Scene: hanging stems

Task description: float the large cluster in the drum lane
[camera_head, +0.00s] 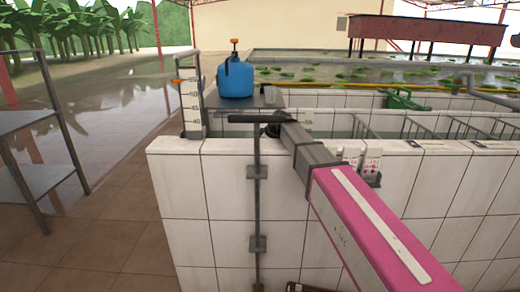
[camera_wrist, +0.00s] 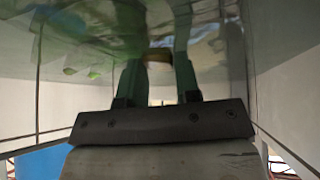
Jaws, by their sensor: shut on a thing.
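My gripper (camera_wrist: 158,72) shows in the wrist view as two dark green fingers closed on a small brownish piece (camera_wrist: 158,55). It looks like the stem of a cluster, but I cannot tell for sure. Blurred green shapes (camera_wrist: 95,66) lie at the left of the fingers, under or against a wavy water surface (camera_wrist: 215,35). The head view does not show the fingers; my arm reaches to the near tank wall. The large cluster cannot be told apart clearly in either view. A green object (camera_head: 402,100) lies at the lanes' far side.
A white tiled tank (camera_head: 245,195) with metal lane dividers (camera_head: 420,127) stands ahead. A blue jug (camera_head: 236,78) stands on a ledge at its left corner. Green clusters (camera_head: 355,76) float in the basin behind. A metal rack (camera_head: 35,120) stands left, with open floor between.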

